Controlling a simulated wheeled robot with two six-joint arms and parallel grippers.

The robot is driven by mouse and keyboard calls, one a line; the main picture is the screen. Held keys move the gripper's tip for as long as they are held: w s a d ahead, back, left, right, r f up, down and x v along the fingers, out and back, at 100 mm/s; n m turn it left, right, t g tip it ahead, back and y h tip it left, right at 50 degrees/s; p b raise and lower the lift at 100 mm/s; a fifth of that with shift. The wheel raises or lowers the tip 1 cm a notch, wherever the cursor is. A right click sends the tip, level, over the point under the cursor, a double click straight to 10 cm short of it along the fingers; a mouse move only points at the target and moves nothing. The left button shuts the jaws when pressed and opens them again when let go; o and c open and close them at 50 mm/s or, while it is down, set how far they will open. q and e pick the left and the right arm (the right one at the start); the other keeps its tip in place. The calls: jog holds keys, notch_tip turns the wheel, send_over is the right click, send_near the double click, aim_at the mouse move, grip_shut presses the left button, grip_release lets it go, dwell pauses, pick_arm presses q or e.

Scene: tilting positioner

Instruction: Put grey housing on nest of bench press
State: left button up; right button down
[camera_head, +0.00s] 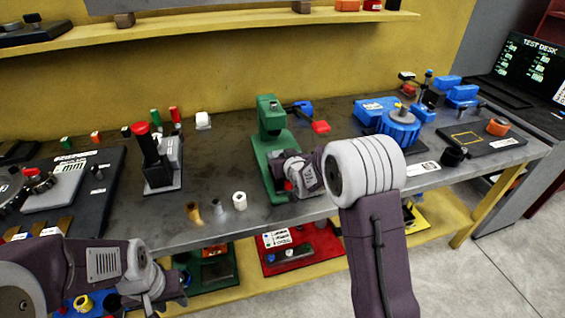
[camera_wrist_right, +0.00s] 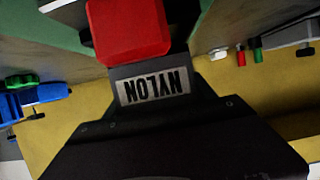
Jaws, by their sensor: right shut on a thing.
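The green bench press (camera_head: 270,125) stands near the middle of the bench, with a lever ending in a red grip (camera_head: 320,127). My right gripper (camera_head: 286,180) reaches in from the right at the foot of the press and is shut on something. The nest is hidden too. My left gripper (camera_head: 158,300) is low at the left, before the bench; its fingers are unclear.
Tan, grey and white bushings (camera_head: 217,207) stand left of the press near the front edge. A black lever device with a red knob (camera_head: 141,129) is further left. A blue round fixture (camera_head: 398,125) stands to the right. The shelf below holds a red tray (camera_head: 300,250).

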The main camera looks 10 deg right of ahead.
notch_tip(320, 180, down, 2)
jog(key=shift+w+f, duration=0.15)
jog(key=shift+c, duration=1.6)
grip_release()
jog(key=shift+f, duration=0.15)
